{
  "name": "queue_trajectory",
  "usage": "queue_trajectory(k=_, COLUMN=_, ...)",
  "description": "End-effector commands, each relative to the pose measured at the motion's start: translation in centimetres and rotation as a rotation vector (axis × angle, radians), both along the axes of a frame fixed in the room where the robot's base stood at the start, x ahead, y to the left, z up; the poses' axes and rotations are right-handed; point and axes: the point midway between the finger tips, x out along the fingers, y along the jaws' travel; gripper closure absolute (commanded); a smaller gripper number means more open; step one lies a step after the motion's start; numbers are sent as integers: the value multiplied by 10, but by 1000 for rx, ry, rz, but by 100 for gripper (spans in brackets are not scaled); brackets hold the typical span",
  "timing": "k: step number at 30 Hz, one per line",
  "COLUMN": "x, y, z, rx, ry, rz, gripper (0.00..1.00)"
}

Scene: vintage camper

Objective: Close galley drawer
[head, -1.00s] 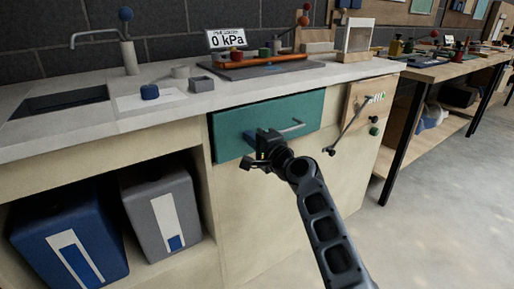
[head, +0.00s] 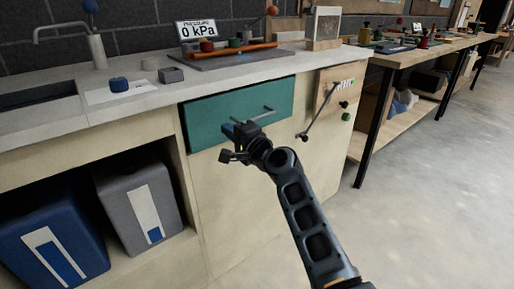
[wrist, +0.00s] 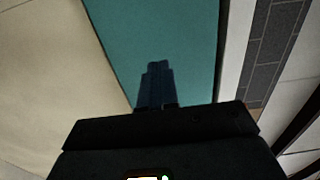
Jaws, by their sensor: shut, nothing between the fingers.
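In the wrist view the shut fingers (wrist: 157,72) point at the teal front (wrist: 185,35). Whether the tips touch it is not clear.
Below left, blue and grey bins (head: 135,200) fill an open bay. A lever (head: 318,116) and knobs sit right of the drawer. A wooden bench (head: 440,57) stands farther right, with clear floor before it.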

Motion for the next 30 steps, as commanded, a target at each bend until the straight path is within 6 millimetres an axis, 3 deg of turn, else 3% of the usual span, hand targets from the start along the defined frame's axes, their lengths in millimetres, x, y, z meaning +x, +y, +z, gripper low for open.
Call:
queue_trajectory(k=18, x=-71, y=-53, z=-1, rx=0, ry=3, rz=-1, gripper=100)
queue_trajectory(k=23, x=-81, y=-60, z=-2, rx=-2, ry=2, rz=0, gripper=100)
queue_trajectory(k=26, x=-90, y=-66, z=-13, rx=-20, ry=3, rz=-14, gripper=100)
queue_trajectory(k=30, x=-119, y=-87, z=-51, rx=-101, ry=2, rz=-71, gripper=100)
